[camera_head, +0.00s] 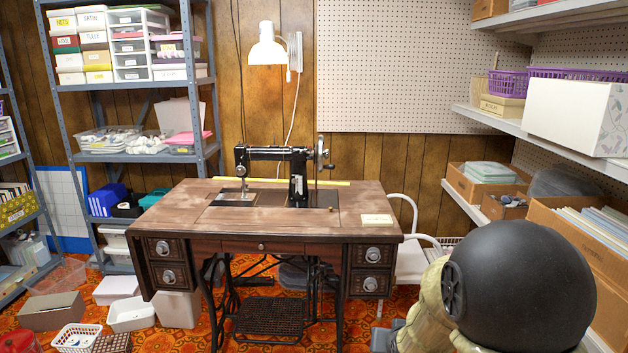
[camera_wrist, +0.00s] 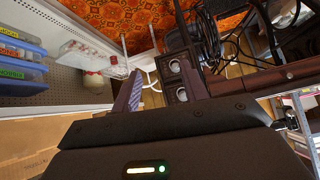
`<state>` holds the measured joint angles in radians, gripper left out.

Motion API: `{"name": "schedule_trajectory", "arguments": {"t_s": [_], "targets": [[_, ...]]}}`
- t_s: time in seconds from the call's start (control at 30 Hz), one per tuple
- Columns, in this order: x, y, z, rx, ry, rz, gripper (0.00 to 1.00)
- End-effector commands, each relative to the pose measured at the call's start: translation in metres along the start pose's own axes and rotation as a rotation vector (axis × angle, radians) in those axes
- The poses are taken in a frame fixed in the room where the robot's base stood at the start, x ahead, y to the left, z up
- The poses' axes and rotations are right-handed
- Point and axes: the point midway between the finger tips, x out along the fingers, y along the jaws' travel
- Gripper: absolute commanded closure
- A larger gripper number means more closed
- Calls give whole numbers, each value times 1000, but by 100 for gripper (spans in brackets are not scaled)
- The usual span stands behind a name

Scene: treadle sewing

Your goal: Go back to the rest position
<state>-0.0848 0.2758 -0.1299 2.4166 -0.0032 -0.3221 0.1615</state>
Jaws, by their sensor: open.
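My gripper (camera_wrist: 158,72) shows in the wrist view with its two dark fingers apart. No object is seen held between them. Past the fingers, the tilted wrist view shows the sewing table's drawers (camera_wrist: 183,80) and its wooden edge (camera_wrist: 285,76). In the head view my arm stands at the lower right, and my gripper is not seen there. The treadle sewing table (camera_head: 270,222) stands in the middle with the black sewing machine (camera_head: 298,175) upright on top. The gripper appears clear of the table.
A white chair (camera_head: 412,262) stands right of the table, partly behind my arm. Shelves with a white box (camera_head: 572,115) and cardboard boxes line the right side. A blue-grey shelf rack (camera_head: 135,88) stands at the left. Bins and a white basket (camera_head: 76,338) sit on the patterned floor.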

Motion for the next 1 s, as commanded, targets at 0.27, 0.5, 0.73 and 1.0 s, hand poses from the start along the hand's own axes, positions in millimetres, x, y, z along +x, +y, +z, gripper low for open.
{"name": "schedule_trajectory", "arguments": {"t_s": [0.27, 0.5, 0.73, 1.0], "targets": [[-79, 1, 59, -95, -325, -1, 56], [-134, 4, 99, -169, -530, -7, 56], [-165, 1, 74, -174, -546, -7, 56], [-207, -4, 33, -173, -545, -7, 56]]}}
